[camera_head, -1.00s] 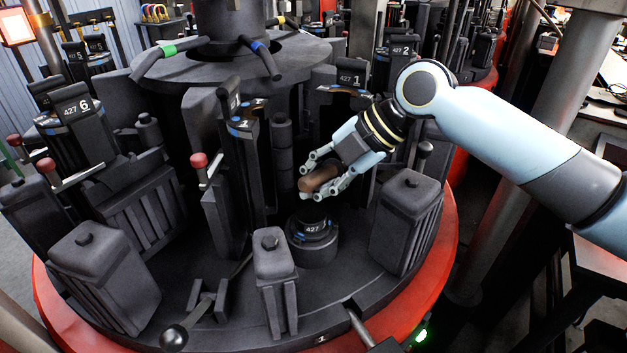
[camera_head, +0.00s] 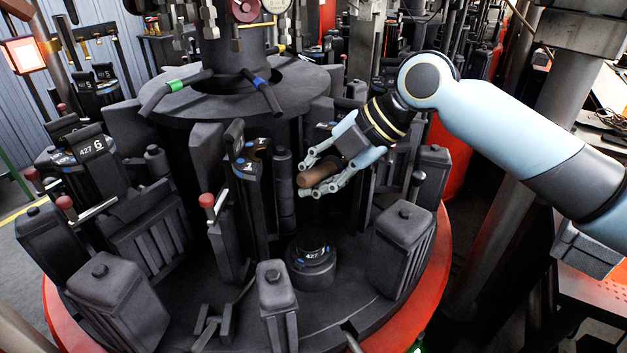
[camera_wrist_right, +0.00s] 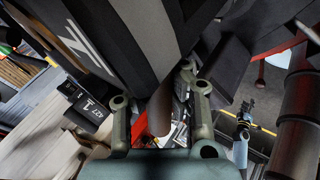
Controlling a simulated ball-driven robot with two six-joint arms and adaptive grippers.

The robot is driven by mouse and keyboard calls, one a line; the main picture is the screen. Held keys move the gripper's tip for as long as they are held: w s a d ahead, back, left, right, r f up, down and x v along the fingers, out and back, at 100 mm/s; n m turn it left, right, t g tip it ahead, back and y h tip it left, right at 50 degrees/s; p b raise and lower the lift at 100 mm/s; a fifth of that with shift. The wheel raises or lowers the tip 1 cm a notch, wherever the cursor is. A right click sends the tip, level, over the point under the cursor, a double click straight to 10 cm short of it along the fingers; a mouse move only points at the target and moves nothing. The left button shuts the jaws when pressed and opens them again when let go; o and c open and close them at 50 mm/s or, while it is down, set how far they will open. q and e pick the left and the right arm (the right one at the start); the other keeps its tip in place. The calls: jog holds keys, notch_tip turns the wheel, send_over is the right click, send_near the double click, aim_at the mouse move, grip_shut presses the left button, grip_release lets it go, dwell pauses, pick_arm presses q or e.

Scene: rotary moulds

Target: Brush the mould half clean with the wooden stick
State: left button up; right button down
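My right gripper (camera_head: 328,180) is shut on the brown wooden stick (camera_head: 317,174), whose blunt end points left in the head view. In the right wrist view the stick (camera_wrist_right: 160,108) sits between the two fingers (camera_wrist_right: 160,115). A dark mould half (camera_head: 262,180) with a blue-marked top stands upright just left of the stick; a small space shows between them in the head view. A round dark mould base (camera_head: 312,264) labelled 427 stands below the gripper. In the wrist view a dark mould surface (camera_wrist_right: 135,40) fills the space ahead, and contact cannot be told. My left gripper is not in view.
The round table has a red rim (camera_head: 425,290). A dark block (camera_head: 403,240) stands at the front right and another (camera_head: 275,285) at the front. A lever with a red knob (camera_head: 207,200) stands left of the mould half. Mould 6 (camera_head: 90,148) is farther left.

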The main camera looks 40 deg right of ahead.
jog(key=shift+f+b, duration=3.35)
jog(key=shift+f, duration=0.55)
jog(key=shift+r+p, duration=2.85)
jog(key=shift+r, duration=1)
notch_tip(320, 180, down, 8)
jog(key=b, duration=0.6)
jog(key=shift+r, duration=0.15)
jog(key=shift+a+r, duration=0.1)
jog(key=shift+s+a, duration=0.45)
jog(key=shift+a, duration=0.45)
jog(key=shift+s+a, duration=0.45)
jog(key=shift+a, duration=0.4)
jog(key=shift+s+a, duration=0.45)
jog(key=shift+a, duration=0.45)
